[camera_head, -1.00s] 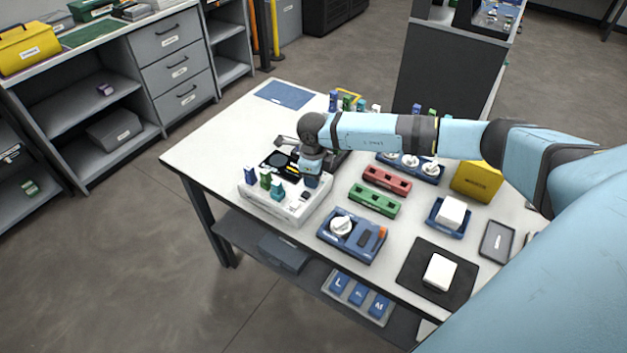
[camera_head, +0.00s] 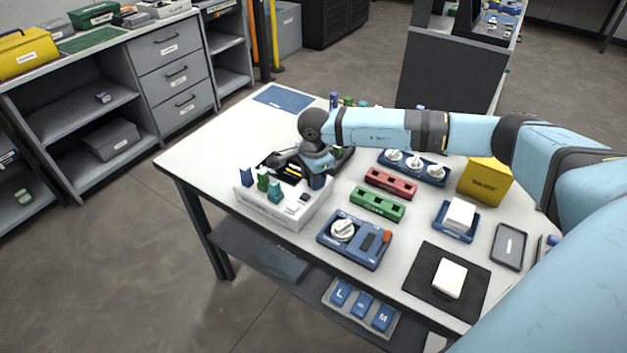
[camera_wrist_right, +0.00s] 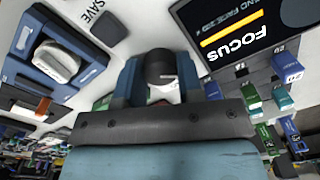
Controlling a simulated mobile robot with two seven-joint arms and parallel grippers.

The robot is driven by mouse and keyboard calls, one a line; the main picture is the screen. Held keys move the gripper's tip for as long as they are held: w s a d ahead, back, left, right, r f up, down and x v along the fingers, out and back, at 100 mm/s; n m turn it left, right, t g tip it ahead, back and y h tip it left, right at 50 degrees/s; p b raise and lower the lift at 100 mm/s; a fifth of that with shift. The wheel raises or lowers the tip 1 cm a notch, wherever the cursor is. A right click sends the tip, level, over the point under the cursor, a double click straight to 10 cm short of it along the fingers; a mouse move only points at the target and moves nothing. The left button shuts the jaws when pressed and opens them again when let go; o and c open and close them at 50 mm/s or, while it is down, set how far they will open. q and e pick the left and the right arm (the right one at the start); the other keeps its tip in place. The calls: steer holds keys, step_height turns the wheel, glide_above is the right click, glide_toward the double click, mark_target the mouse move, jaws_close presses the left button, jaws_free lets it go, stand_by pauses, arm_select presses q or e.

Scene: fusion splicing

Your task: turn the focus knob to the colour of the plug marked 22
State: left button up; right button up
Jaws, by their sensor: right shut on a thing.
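The white splicer unit (camera_head: 262,210) stands at the table's left front, with a dark screen (camera_wrist_right: 240,30) reading FOCUS above an orange bar. My right gripper (camera_wrist_right: 160,84) is shut on the dark round focus knob (camera_wrist_right: 160,64), a finger on either side; the fingers hide part of it. In the head view the right gripper (camera_head: 318,182) is over the unit's right side. A blue plug (camera_head: 246,177), a green plug (camera_head: 263,179) and a teal plug (camera_head: 275,191) stand upright on the unit. My left gripper is out of view.
Right of the unit are a blue tray with a white dial (camera_head: 343,229), a green block (camera_head: 377,203) and a red block (camera_head: 391,183). A yellow box (camera_head: 485,179) stands farther right. The table's back left is clear except for a blue mat (camera_head: 283,97).

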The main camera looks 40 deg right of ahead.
steer(key=shift+n, duration=0.3)
steer(key=shift+r, duration=0.1)
steer(key=o, duration=0.6)
steer(key=shift+o, duration=0.2)
steer(key=shift+r, duration=0.25)
step_height(320, 180, up, 13)
steer(key=shift+s+r, duration=0.15)
